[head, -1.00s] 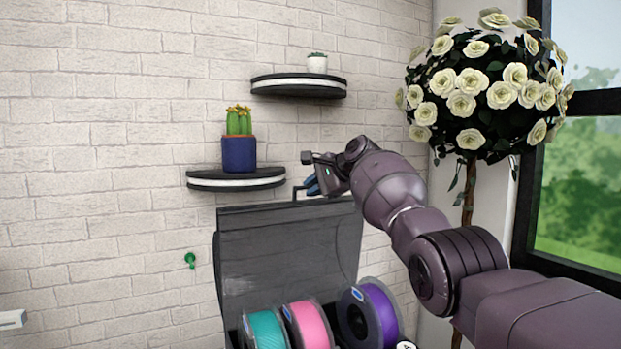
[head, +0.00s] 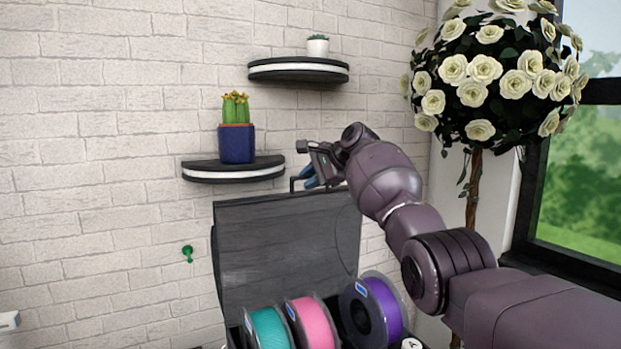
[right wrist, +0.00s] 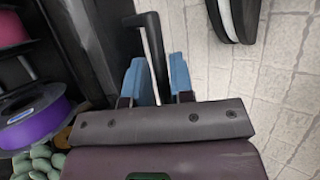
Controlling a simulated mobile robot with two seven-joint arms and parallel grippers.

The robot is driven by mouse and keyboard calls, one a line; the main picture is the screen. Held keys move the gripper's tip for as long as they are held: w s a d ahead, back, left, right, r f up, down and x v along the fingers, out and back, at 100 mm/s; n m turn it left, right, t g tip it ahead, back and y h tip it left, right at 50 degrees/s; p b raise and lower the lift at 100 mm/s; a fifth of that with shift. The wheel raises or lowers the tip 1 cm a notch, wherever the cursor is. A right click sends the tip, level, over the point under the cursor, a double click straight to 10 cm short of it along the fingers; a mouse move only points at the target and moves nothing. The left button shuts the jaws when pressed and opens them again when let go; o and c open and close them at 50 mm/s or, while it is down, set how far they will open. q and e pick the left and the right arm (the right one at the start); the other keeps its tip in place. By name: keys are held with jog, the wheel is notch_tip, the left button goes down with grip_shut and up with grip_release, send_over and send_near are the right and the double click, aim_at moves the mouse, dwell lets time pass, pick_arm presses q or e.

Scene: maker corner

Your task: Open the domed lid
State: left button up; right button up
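The domed lid (head: 285,243) is a dark, see-through cover that stands raised, tilted up in front of the brick wall. Its black bar handle (head: 293,183) sticks up from its top edge. My right gripper (head: 311,179) is at this handle. In the right wrist view the handle (right wrist: 155,48) passes between the blue fingertips (right wrist: 160,80), which look closed against it. Below the lid, teal (head: 268,329), pink (head: 312,324) and purple (head: 373,312) spools show in the open box. My left gripper is out of view.
A small shelf (head: 232,174) with a potted cactus (head: 237,143) is close to the left of my right gripper. A second shelf (head: 298,70) is above. A white rose tree (head: 475,85) stands at right by the window.

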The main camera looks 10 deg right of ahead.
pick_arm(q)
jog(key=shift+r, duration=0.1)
pick_arm(e)
jog(key=shift+o, duration=1)
jog(key=shift+f, duration=0.15)
jog(key=shift+s+d+r, duration=0.25)
pick_arm(q)
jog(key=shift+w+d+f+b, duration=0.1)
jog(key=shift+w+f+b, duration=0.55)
jog(key=shift+b, duration=0.65)
pick_arm(e)
jog(key=v, duration=1)
jog(key=shift+r, duration=0.35)
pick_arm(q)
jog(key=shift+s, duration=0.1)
